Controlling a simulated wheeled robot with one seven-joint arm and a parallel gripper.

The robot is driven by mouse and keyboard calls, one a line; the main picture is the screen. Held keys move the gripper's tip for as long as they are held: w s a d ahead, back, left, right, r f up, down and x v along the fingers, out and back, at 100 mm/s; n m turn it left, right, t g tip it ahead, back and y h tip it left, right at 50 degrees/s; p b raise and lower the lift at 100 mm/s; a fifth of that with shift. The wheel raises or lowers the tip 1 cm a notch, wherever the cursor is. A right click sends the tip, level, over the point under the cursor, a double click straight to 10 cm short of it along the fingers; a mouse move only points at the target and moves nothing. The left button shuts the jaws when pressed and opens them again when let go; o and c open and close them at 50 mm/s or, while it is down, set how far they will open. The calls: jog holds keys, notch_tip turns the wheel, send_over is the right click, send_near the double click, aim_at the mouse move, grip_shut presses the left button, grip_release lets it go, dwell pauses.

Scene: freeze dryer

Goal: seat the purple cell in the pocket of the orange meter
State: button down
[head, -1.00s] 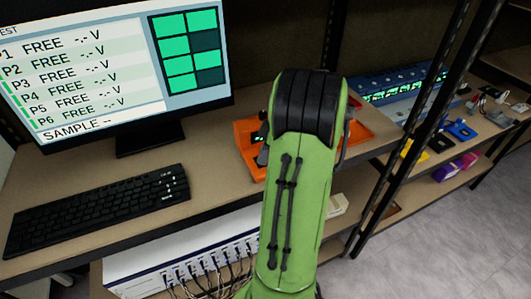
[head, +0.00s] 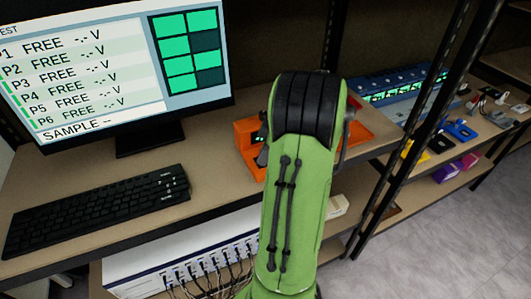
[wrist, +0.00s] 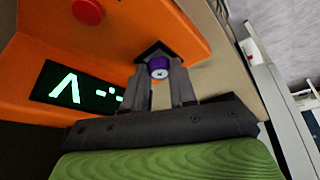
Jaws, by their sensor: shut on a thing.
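The orange meter (wrist: 120,35) fills the upper left of the wrist view, with a lit display (wrist: 78,90) and a red button (wrist: 88,11). Its dark square pocket (wrist: 152,48) faces my gripper (wrist: 162,82). The gripper is shut on the purple cell (wrist: 158,65), whose round end shows between the fingertips. The cell is at the pocket, but I cannot tell how deep it sits. In the head view the meter (head: 247,133) stands on the shelf, mostly hidden behind my green arm. The gripper and cell are hidden there.
A monitor (head: 75,62) and black keyboard (head: 98,208) are left of the meter. An orange tray (head: 360,132) lies just right of my arm. A blue rack (head: 400,85) and a shelf post (head: 400,140) stand farther right.

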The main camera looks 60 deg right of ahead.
jog(key=c, duration=1.1)
grip_release()
jog(key=shift+s+a+f, duration=0.15)
jog(key=shift+s+f, duration=0.2)
jog(key=shift+f, duration=0.4)
jog(key=shift+o, duration=1.4)
jog(key=shift+w, duration=0.1)
jog(key=w+p+v, duration=0.1)
jog(key=p+v, duration=0.5)
jog(key=v, duration=1.1)
jog(key=shift+d+r+p, duration=0.2)
jog(key=shift+d+p, duration=0.1)
